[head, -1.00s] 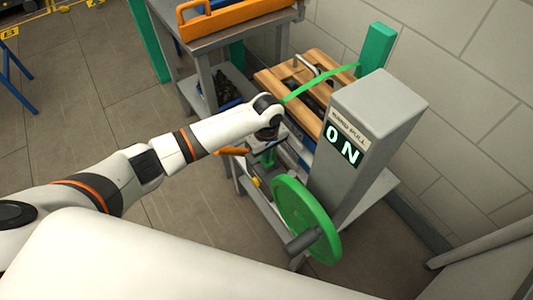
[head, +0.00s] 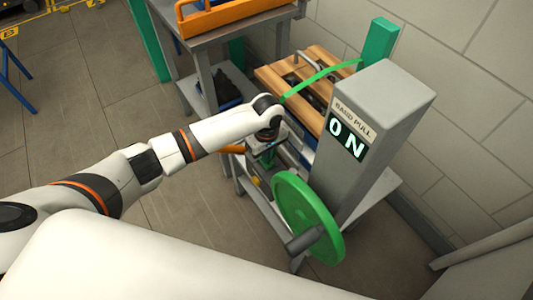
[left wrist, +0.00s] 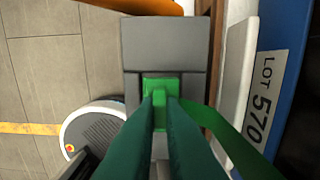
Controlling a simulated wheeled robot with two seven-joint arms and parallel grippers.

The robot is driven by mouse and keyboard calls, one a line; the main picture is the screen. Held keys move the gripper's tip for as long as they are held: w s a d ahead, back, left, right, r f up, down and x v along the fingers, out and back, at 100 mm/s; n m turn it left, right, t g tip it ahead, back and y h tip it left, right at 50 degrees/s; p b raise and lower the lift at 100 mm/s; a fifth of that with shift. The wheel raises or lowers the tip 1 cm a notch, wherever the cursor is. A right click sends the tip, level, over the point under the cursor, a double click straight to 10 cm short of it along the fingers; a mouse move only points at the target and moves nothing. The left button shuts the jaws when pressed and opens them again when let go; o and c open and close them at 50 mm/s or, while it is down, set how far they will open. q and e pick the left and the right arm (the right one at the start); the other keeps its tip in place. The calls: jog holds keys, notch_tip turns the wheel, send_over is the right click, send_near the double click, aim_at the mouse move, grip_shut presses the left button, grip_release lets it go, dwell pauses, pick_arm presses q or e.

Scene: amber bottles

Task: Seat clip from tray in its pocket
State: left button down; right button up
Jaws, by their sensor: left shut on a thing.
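My left gripper (head: 268,148) is at the near edge of the bench, left of the grey post, pointing down; its fingertips are hard to make out in the head view. In the left wrist view its dark green fingers (left wrist: 161,104) are shut on a small green piece, which I take for the clip (left wrist: 160,84). The clip shows against a grey block (left wrist: 165,45) with a recess, perhaps the pocket. Whether it is seated cannot be told. A green band (left wrist: 232,145) runs from beside the fingers toward the lower right. My right gripper is out of view.
A grey post (head: 375,115) with an "ON" sign and a green wheel (head: 305,215) stand close right of my gripper. A slatted wooden top (head: 285,82) lies behind, with the green band (head: 322,78) above it. A blue "LOT 570" bin (left wrist: 280,70) is at right.

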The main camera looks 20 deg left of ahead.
pick_arm(q)
jog(key=shift+f, duration=0.8)
jog(key=c, duration=1.5)
grip_release()
notch_tip(320, 180, up, 12)
jog(key=shift+f+p, duration=0.1)
jog(key=shift+p, duration=0.3)
